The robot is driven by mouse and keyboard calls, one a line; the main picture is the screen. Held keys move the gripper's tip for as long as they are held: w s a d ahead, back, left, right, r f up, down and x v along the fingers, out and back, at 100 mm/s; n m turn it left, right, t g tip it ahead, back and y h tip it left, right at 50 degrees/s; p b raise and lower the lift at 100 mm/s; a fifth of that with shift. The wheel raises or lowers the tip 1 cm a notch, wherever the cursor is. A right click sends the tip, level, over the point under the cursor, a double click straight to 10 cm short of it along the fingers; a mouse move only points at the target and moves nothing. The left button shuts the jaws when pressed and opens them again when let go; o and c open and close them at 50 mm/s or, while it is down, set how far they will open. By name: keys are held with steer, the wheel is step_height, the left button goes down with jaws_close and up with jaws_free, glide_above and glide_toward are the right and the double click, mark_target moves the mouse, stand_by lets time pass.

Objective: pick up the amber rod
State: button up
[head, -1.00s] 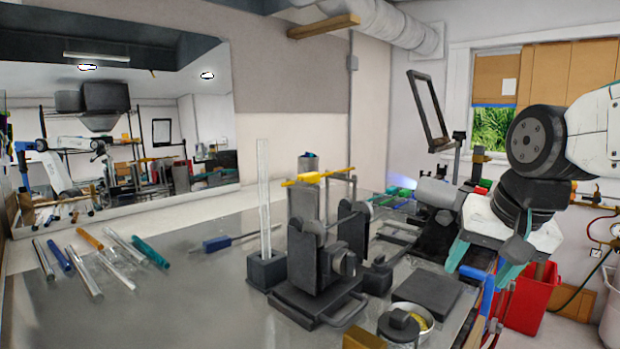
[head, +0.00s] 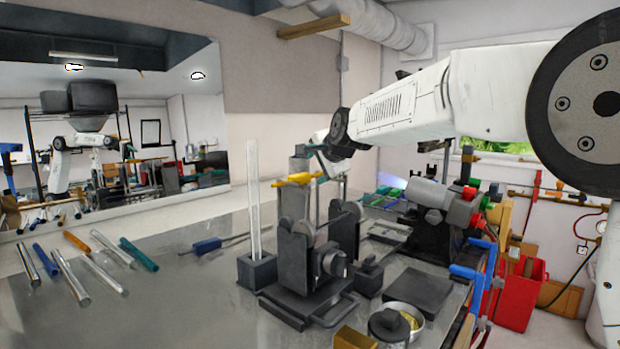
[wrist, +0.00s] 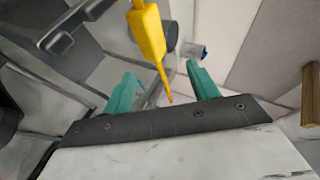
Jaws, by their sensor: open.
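The amber rod (head: 77,241) lies on the bench at the left in the head view, among several other rods. My gripper (wrist: 161,71) is open, with its two teal fingers apart in the wrist view. In the head view it is over the middle of the bench, far right of the amber rod and mostly hidden behind my arm. A yellow tapered tool (wrist: 146,30) shows between and beyond the fingers in the wrist view; I cannot tell whether they touch. In the head view this yellow tool (head: 298,179) lies across the top of a dark stand.
Clear, blue and teal rods (head: 138,254) lie near the amber rod. A clear upright rod (head: 254,200) stands in a dark block. The dark stand (head: 303,262), a metal bowl (head: 404,317) and a flat dark block (head: 418,291) crowd the middle. A mirror (head: 185,110) backs the left side.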

mark_target(314, 176)
steer(key=x, duration=0.4)
steer(key=shift+w+a+f, duration=0.1)
steer(key=shift+w+f, duration=0.1)
steer(key=shift+f, duration=0.15)
steer(key=c, duration=0.9)
steer(key=shift+r, duration=0.2)
